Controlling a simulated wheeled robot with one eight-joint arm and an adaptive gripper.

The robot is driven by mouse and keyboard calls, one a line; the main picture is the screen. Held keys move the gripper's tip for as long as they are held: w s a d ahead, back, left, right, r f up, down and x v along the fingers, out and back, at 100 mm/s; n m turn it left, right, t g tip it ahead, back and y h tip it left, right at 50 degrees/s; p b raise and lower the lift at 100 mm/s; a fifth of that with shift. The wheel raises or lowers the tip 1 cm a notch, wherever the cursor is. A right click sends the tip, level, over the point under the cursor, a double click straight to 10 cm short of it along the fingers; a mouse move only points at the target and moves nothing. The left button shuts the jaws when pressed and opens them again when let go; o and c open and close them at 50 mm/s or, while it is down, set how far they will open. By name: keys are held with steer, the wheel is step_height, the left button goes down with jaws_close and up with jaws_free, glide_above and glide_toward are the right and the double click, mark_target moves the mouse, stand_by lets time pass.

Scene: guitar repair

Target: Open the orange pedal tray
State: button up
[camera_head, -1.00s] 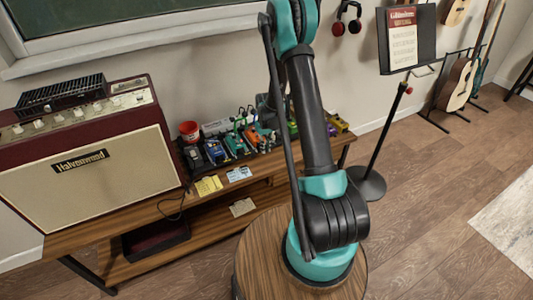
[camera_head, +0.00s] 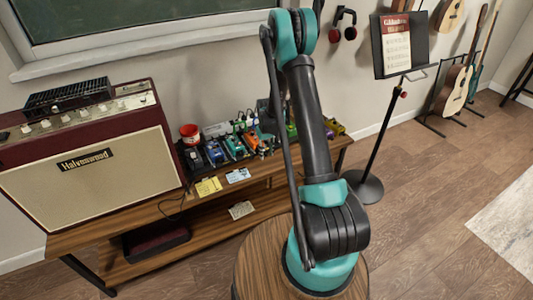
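A row of small coloured pedals (camera_head: 235,146) stands on a dark board at the back right of the wooden bench, against the wall. I cannot make out a clearly orange tray among them; their details are small and my arm hides part of the row. My upper arm rises from the round wooden base in the middle of the picture. A dark grey shape shows behind the arm by the pedals and may be the end of my arm. The fingers cannot be made out, nor whether they touch anything.
A maroon and cream amplifier (camera_head: 85,165) fills the bench's left side, with a red cup (camera_head: 190,134) between it and the pedals. Yellow notes (camera_head: 208,187) lie at the bench's front edge (camera_head: 120,224). A music stand (camera_head: 370,160) is right of my arm; open floor lies beyond.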

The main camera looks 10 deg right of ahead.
steer(key=shift+r, duration=0.1)
step_height(320, 180, up, 12)
stand_by(0.5)
steer(key=s+d+r+m+t, duration=0.2)
steer(key=s+r, duration=0.7)
steer(key=s, duration=0.6)
steer(key=s+d+m+t, duration=0.1)
steer(key=s+t, duration=0.1)
steer(key=s, duration=1.4)
steer(key=shift+s+d+f+m, duration=0.2)
steer(key=shift+s+f+m, duration=0.1)
steer(key=shift+f, duration=0.05)
